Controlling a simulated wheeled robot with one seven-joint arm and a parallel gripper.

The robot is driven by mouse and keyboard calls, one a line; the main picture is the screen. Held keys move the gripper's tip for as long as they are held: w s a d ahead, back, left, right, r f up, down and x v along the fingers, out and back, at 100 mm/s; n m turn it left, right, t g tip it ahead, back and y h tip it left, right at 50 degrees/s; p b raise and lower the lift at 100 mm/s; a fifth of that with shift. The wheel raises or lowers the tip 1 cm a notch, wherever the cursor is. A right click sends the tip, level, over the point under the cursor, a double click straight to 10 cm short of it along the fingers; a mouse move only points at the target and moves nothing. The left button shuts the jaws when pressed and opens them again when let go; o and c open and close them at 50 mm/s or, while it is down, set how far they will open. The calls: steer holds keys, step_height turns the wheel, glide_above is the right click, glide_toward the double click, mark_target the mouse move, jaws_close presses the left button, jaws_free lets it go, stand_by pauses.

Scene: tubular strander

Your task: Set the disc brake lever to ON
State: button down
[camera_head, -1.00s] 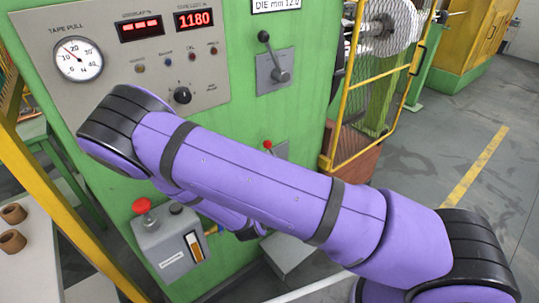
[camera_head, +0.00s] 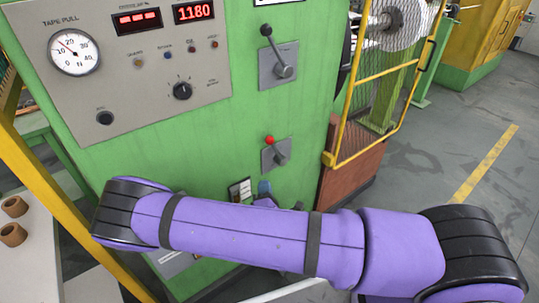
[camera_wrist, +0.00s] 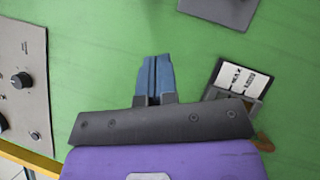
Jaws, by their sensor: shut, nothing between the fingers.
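My gripper (camera_wrist: 155,80) is shut and empty, its blue fingers together in front of the green panel in the wrist view. In the head view the fingertips (camera_head: 264,187) show just above my purple arm. A red-knobbed lever (camera_head: 270,141) on a small grey plate (camera_head: 283,157) is above them, apart from them. A black-knobbed lever (camera_head: 266,31) is on a larger plate higher up. A small unit with a white label (camera_head: 240,188) is beside the fingers; it also shows in the wrist view (camera_wrist: 236,76). I cannot read which control is the disc brake lever.
A gauge and switch panel (camera_head: 130,60) is at the upper left. A yellow mesh guard (camera_head: 378,105) stands to the right. A yellow post (camera_head: 60,195) and a white table (camera_head: 30,245) are at the left. Grey floor (camera_head: 440,165) is open at the right.

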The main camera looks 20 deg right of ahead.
steer(key=d+r+x, duration=0.1)
steer(key=d+x, duration=0.1)
steer(key=x, duration=1)
steer(key=shift+d, duration=0.4)
steer(key=shift+r, duration=0.15)
steer(key=shift+d+r+m, duration=0.2)
steer(key=shift+d+m, duration=0.1)
steer(key=shift+m, duration=0.1)
steer(key=shift+w, duration=0.1)
steer(key=w+d+r+m+g, duration=0.1)
steer(key=w+d+m+g, duration=0.2)
steer(key=d+m, duration=0.4)
steer(key=shift+d+r+g+y, duration=0.4)
steer(key=shift+d+g, duration=0.5)
steer(key=shift+d, duration=0.45)
